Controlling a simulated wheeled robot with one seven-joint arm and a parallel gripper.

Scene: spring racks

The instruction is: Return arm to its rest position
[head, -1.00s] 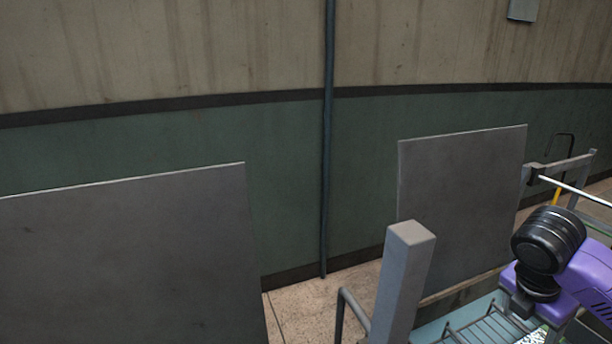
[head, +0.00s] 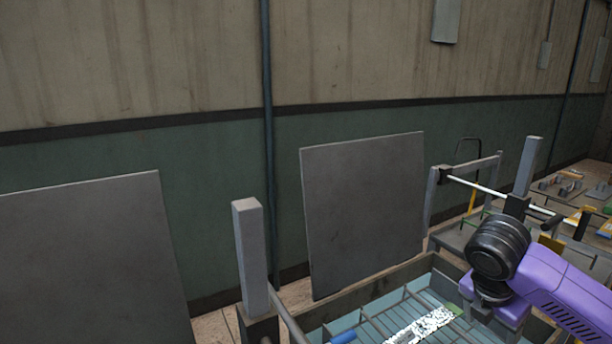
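My purple arm (head: 560,290) with a black ribbed joint (head: 498,247) shows at the lower right of the head view. It reaches in from the right edge, in front of a rack. The end of the arm and my gripper are not visible, so I cannot see whether it is open, shut or holding anything.
A rack with a grey post (head: 250,258) and a divided bluish tray (head: 375,325) stands below. A white speckled piece (head: 425,325) and a blue item (head: 343,338) lie there. Grey panels (head: 362,215) (head: 90,260) stand before the wall. More racks (head: 585,190) stand at right.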

